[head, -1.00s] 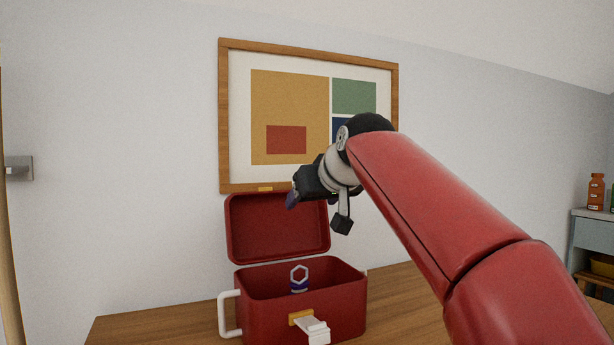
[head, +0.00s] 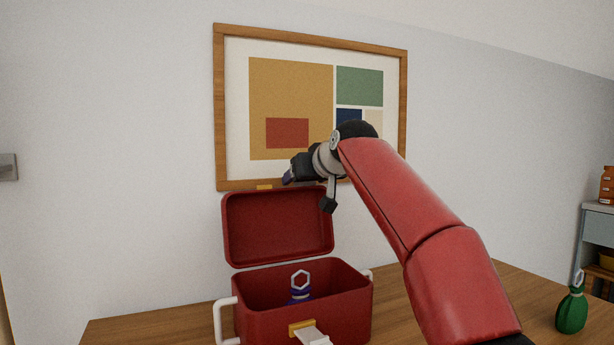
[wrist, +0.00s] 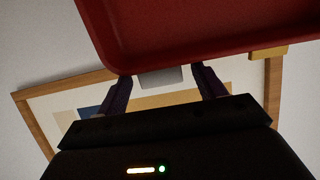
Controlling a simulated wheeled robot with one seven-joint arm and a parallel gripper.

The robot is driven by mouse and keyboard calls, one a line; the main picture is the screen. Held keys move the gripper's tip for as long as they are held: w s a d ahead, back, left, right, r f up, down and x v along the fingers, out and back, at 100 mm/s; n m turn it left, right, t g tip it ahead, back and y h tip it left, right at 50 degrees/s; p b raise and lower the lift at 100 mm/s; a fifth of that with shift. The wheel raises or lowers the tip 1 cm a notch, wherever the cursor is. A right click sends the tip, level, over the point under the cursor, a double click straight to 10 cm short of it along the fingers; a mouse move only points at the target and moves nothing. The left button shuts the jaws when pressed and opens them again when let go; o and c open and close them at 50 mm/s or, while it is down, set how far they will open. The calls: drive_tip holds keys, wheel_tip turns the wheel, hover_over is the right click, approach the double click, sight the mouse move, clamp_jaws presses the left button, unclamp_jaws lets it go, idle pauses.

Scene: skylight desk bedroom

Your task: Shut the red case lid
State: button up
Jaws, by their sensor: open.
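The red case (head: 345,306) stands on the wooden desk with its lid (head: 278,228) raised, leaning back toward the wall. A purple item with a pale hexagonal ring (head: 300,287) shows inside it. A yellow and white latch (head: 306,329) is on its front, and white handles are at its sides. My gripper (head: 287,178) is above the lid's top edge. In the wrist view my gripper (wrist: 161,84) has its two purple fingers apart with nothing gripped, close to the lid's edge (wrist: 190,50). Whether they touch the lid I cannot tell.
A framed picture (head: 220,110) hangs on the wall behind the case. A green bottle-like object with a ring (head: 572,311) stands at the desk's right. A shelf unit (head: 597,235) with an orange bottle is farther right. The desk (head: 130,328) left of the case is clear.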

drive_tip(key=c, duration=1.4)
